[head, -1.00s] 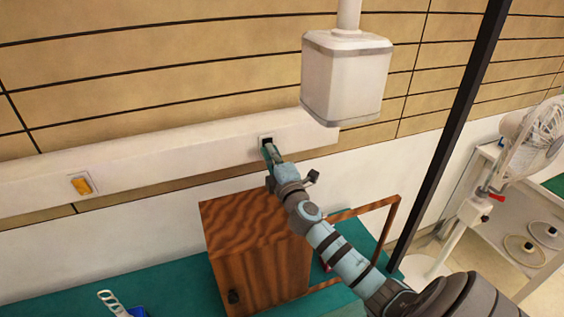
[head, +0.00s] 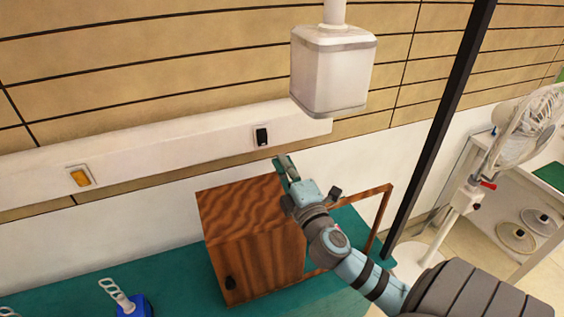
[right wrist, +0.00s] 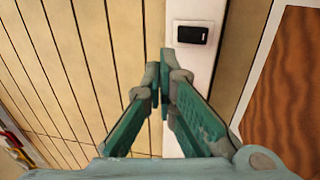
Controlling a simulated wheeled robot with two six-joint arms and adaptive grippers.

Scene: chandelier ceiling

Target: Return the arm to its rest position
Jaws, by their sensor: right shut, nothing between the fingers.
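My right gripper (head: 285,168) is shut and empty. In the head view it is in front of the wall, just below and right of a black rocker switch (head: 262,137) on the white wall rail (head: 190,152). The gripper is apart from the switch. In the right wrist view the teal fingers (right wrist: 162,88) meet at their tips, and the switch (right wrist: 191,34) shows above and right of them. My left gripper is not in view.
A wooden cabinet (head: 240,225) stands on the green tabletop (head: 180,280) below my right gripper. A white box lamp (head: 332,75) hangs above. A yellow switch (head: 79,179) is further left on the rail. A black post (head: 440,130) and a fan (head: 525,130) are at right.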

